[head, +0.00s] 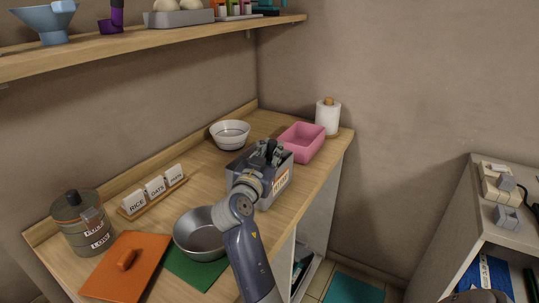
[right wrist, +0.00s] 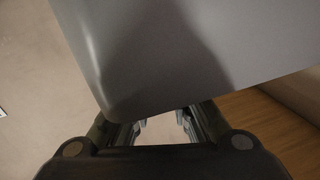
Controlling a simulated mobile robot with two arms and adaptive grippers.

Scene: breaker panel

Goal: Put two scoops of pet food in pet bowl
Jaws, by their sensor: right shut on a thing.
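A grey box-shaped bin (head: 277,190) with a partly hidden front label stands on the wooden counter. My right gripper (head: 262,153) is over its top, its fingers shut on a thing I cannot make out. In the right wrist view, a large smooth grey surface (right wrist: 190,50) fills the top, just beyond the gripper (right wrist: 160,122). A round metal bowl (head: 190,236), apparently the pet bowl, stands on a green mat (head: 183,272), left of my right forearm. The bin's inside, any food and any scoop are hidden. My left gripper is out of view.
An orange slab with a handle (head: 140,281) lies left of the metal bowl. A canister (head: 82,228), a labelled rack (head: 153,200), a white bowl (head: 230,133), a pink tub (head: 300,143) and a paper roll (head: 327,117) stand around. A shelf (head: 130,48) overhangs behind.

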